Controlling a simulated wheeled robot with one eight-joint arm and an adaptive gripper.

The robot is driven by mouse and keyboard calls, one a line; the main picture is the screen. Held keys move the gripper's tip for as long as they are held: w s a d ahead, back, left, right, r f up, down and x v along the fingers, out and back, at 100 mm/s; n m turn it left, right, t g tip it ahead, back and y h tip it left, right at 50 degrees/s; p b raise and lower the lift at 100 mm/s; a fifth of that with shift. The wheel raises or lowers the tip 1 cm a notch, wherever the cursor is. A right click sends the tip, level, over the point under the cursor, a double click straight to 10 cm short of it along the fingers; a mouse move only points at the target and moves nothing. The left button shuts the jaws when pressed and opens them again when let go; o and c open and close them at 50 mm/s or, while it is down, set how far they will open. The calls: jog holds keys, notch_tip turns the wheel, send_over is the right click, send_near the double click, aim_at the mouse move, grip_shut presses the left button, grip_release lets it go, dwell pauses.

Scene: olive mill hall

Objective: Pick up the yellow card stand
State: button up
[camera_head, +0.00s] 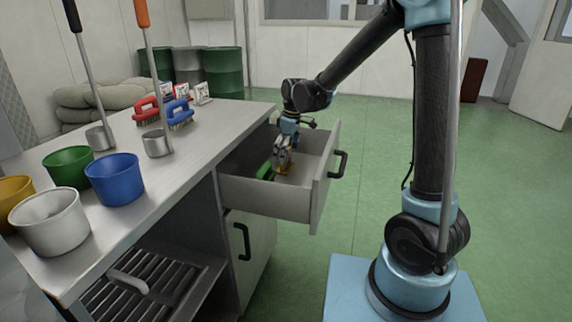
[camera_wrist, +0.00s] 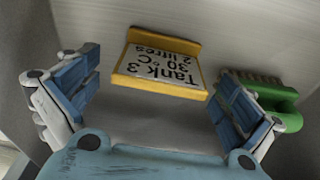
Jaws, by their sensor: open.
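The yellow card stand (camera_wrist: 160,66) lies or stands in the open drawer and carries a white label reading "Tank 3, 30 °C, 2 litres", upside down in the wrist view. In the head view its yellow edge (camera_head: 283,169) shows just under my gripper (camera_head: 284,158). My gripper also shows in the wrist view (camera_wrist: 160,92), its blue-padded fingers spread wide, one on each side of the stand. Nothing is between the fingers but the stand ahead of them, and I see no contact.
A green brush (camera_wrist: 275,98) lies in the drawer close beside the right finger; it also shows in the head view (camera_head: 265,171). The drawer walls (camera_head: 262,197) surround my gripper.

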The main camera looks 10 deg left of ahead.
jog(key=shift+f, duration=0.2)
jog(key=c, duration=1.1)
